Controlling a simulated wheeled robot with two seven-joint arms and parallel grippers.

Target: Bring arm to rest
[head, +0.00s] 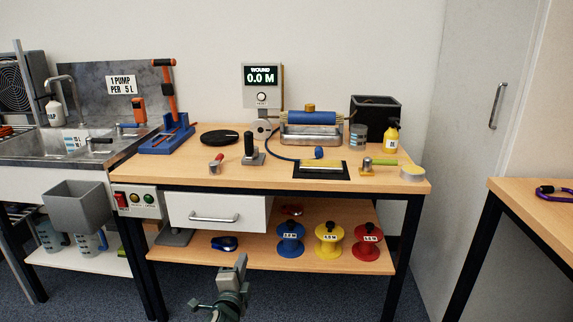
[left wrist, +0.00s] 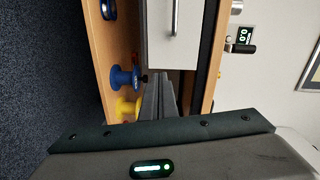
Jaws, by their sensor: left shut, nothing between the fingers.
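My left gripper (head: 240,264) shows at the bottom middle of the head view, in front of the workbench and below the drawer. Its fingers are shut with nothing between them. In the left wrist view the closed fingers (left wrist: 159,100) point toward the bench, near the white drawer (left wrist: 174,35) and the blue spool (left wrist: 122,77), apart from both as far as I can tell. My right gripper is not in either view.
The workbench (head: 190,177) carries a winder, a "WOUND 0.0 M" display (head: 262,77) and small tools. Blue (head: 290,238), yellow (head: 329,238) and red (head: 367,241) spools stand on its lower shelf. A sink (head: 60,148) is left, another table (head: 540,205) right. Floor between is clear.

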